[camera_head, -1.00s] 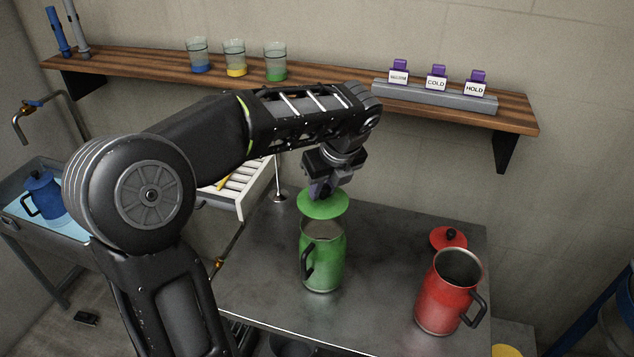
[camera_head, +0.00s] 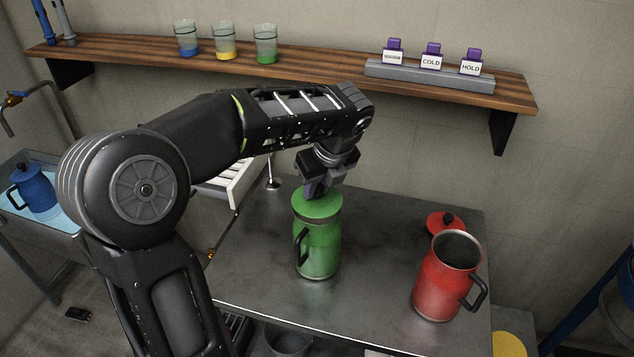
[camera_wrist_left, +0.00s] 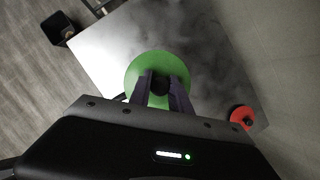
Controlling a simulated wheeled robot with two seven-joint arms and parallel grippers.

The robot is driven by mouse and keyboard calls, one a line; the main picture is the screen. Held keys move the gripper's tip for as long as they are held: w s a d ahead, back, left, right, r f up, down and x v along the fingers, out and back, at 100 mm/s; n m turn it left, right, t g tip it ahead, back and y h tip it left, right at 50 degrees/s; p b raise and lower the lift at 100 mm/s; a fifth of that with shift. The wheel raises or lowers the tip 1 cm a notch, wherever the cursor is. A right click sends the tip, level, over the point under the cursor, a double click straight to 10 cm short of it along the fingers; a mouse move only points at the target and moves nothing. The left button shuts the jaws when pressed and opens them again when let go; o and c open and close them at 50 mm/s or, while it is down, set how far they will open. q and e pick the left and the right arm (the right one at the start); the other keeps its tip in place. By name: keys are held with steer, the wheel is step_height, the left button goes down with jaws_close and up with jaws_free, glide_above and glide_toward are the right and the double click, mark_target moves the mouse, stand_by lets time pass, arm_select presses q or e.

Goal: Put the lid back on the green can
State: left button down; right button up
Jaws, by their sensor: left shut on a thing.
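The green can (camera_head: 318,252) stands upright on the metal table, its handle toward the left. The green lid (camera_head: 318,206) is level on the can's mouth, covering the opening; I cannot tell whether it is fully seated. My left gripper (camera_head: 318,190) is above the can and shut on the lid's knob. In the left wrist view the lid (camera_wrist_left: 150,65) lies under the fingers (camera_wrist_left: 160,88), with its dark knob between them, and hides most of the can. My right gripper is not in view.
An open red can (camera_head: 441,285) stands on the table (camera_head: 375,240) at the right, its red lid (camera_head: 445,222) lying behind it. A blue can (camera_head: 38,190) is in the sink at the left. A shelf (camera_head: 330,72) with glasses runs behind my arm.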

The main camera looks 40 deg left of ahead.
mark_target(324, 207)
arm_select(q)
steer(key=shift+f, duration=0.75)
steer(key=c, duration=1.1)
jaws_free()
steer(key=b+v, duration=0.1)
steer(key=v, duration=0.6)
steer(key=shift+d+r, duration=0.15)
steer(key=shift+r, duration=0.2)
